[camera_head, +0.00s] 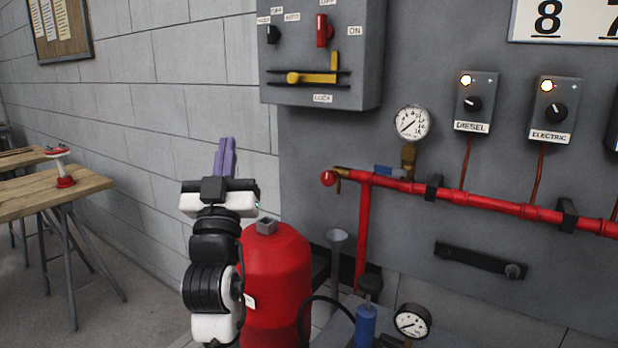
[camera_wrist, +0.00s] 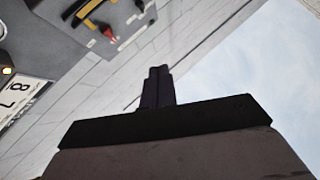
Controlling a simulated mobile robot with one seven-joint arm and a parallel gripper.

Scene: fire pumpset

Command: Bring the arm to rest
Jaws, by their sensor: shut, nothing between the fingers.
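My gripper (camera_head: 224,155) is at the upper end of my raised arm in the head view. Its two purple fingers point up and lie together, shut, with nothing between them. It stands in front of the grey block wall, above and to the left of the red tank (camera_head: 275,270), and appears clear of it.
A grey panel with a lever box (camera_head: 320,50), a gauge (camera_head: 411,122), a diesel switch box (camera_head: 475,104) and an electric switch box (camera_head: 551,110) fills the right. A red pipe (camera_head: 480,202) runs across it. A wooden table (camera_head: 45,195) stands at the left. Open floor lies between.

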